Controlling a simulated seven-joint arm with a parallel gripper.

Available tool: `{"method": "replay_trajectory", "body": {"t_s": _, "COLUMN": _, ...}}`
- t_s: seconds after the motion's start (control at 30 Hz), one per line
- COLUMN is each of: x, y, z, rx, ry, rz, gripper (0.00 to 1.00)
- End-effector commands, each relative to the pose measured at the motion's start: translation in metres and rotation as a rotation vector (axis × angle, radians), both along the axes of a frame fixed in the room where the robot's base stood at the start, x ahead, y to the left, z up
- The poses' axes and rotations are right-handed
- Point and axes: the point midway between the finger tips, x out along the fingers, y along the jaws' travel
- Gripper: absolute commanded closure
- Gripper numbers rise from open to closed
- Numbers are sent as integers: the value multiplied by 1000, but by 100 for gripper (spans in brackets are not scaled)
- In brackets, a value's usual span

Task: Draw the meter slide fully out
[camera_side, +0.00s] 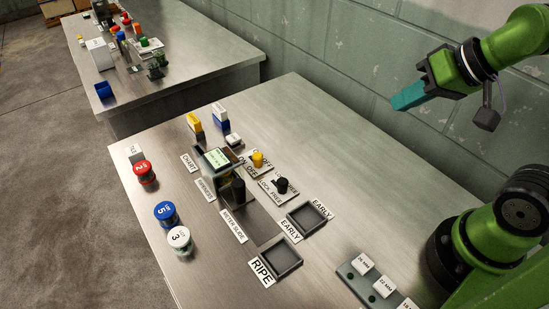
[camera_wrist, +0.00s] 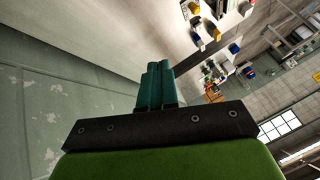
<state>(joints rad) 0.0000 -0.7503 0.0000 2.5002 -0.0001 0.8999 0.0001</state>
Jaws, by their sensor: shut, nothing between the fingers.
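The meter slide is a dark part at the foot of the small machine (camera_side: 222,170), beside its METER SLIDE label (camera_side: 233,226) in the side view. I cannot tell its exact outline or how far it is drawn. The machine has a lit greenish screen on top. My gripper (camera_side: 398,103) is high at the right of the side view, well apart from the machine and in front of the wall. Its teal fingers are together and empty; they also show together in the wrist view (camera_wrist: 154,82).
A yellow knob (camera_side: 257,159) and a black knob (camera_side: 281,185) stand right of the machine. Two dark trays, EARLY (camera_side: 309,216) and RIPE (camera_side: 280,259), lie in front. Red (camera_side: 145,172), blue (camera_side: 166,214) and white (camera_side: 180,240) numbered cylinders stand at the left. A green wall is behind.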

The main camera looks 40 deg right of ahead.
Motion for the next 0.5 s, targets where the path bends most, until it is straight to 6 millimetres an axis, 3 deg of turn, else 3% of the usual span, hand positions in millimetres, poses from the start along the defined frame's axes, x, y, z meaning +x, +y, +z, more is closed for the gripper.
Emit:
{"method": "replay_trajectory", "body": {"t_s": 0.2, "x": 0, "y": 0, "z": 0, "rx": 0, "ry": 0, "rz": 0, "gripper": 98}}
{"method": "replay_trajectory", "body": {"t_s": 0.37, "x": 1, "y": 9, "z": -9, "rx": 0, "ry": 41, "rz": 40, "gripper": 74}}
{"method": "replay_trajectory", "body": {"t_s": 0.5, "x": 21, "y": 32, "z": -15, "rx": -11, "ry": 122, "rz": 130, "gripper": 57}}
